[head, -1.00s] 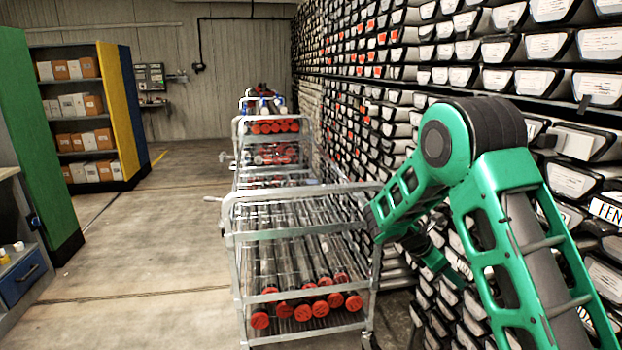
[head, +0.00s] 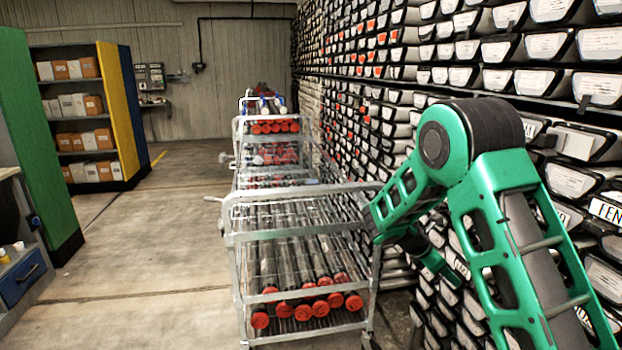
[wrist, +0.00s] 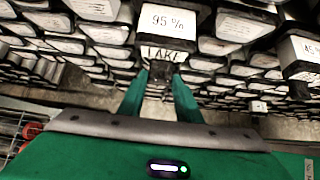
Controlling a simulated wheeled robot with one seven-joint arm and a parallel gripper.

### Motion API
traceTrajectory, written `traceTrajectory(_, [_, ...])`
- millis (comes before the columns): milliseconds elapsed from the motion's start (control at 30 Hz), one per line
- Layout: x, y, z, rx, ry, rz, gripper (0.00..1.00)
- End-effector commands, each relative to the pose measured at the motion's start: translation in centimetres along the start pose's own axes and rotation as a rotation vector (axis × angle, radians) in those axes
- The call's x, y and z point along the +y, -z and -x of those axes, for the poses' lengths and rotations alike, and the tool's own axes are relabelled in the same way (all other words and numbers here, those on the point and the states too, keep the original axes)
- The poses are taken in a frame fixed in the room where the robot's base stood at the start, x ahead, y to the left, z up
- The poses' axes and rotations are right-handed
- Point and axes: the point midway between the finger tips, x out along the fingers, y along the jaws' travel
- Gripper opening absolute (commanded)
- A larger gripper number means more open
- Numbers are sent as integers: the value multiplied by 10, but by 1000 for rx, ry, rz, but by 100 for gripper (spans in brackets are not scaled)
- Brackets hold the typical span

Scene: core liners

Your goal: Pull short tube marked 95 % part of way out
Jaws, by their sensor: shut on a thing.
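The short tube marked 95 % (wrist: 168,22) shows at the top middle of the wrist view, its white label facing me. A strip reading LAKE (wrist: 165,54) sits just below that label. My gripper (wrist: 162,76) reaches up from the bottom of the wrist view, its two green fingers on either side of a dark part under the LAKE strip. It is shut on the tube's dark front part; the exact contact is small and shadowed. In the head view my arm hides the gripper and this tube.
A tube marked 45 % (wrist: 304,50) juts out on the right in the wrist view. A rack wall of labelled tubes (head: 470,50) runs along the right side. A metal trolley (head: 300,195) with red-capped tubes stands left of my arm. The floor (head: 160,230) farther left is clear.

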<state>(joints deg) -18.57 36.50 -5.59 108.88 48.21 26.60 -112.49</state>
Motion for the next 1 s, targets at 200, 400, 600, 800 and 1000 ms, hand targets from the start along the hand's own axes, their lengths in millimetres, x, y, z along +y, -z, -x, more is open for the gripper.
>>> traceTrajectory(200, [0, 9, 11, -2, -1, -2, 0])
traceTrajectory(400, [0, 18, 20, -3, -1, -2, 0])
traceTrajectory(600, [0, 28, 30, -2, -1, -2, 0])
traceTrajectory(800, [1, 37, 39, -2, -2, -2, 0])
traceTrajectory(1000, [0, 47, 48, -1, -1, -1, 0])
